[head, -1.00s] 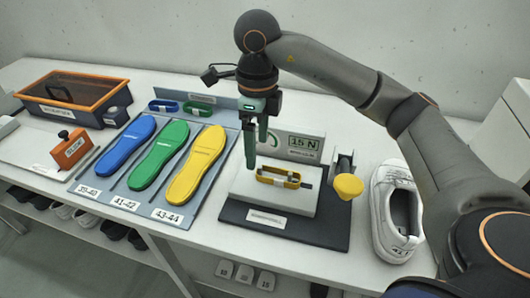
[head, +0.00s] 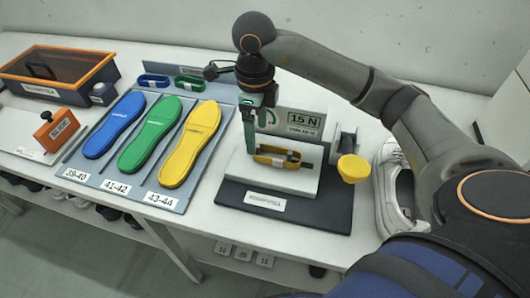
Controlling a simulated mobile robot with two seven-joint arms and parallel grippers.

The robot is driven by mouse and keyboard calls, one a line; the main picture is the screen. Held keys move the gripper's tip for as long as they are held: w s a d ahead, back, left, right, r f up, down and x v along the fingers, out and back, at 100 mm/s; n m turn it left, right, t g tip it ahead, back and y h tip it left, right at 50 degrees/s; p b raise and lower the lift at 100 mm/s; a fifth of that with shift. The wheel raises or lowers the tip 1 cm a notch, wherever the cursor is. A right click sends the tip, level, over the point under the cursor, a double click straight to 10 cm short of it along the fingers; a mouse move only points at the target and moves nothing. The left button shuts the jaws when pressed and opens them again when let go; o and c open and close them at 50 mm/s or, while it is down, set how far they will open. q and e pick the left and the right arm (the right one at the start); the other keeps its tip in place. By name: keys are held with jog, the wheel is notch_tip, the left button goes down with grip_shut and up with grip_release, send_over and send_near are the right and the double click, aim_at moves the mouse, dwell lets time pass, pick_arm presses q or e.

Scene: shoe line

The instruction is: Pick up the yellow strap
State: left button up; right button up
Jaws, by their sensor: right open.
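The yellow strap (head: 277,160) lies on the white block (head: 262,175) of the test stand, beside a dark base plate edge. My right gripper (head: 250,143) points down over the left end of the strap, its fingers open. One finger hangs just left of the strap; the other is partly hidden behind it, so I cannot tell whether they touch the strap. My left gripper is not in view.
A yellow knob (head: 353,168) stands right of the block, with a white shoe (head: 392,190) beyond it. Blue, green and yellow insoles (head: 190,143) lie on a rack to the left. Blue (head: 153,81) and green straps (head: 190,84) lie behind them. The orange-rimmed box (head: 58,72) is at far left.

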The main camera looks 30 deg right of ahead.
aim_at(259, 145)
jog(key=f, duration=0.5)
jog(key=shift+s+d, duration=0.1)
jog(key=shift+d, duration=0.1)
jog(key=shift+c, duration=0.3)
grip_shut()
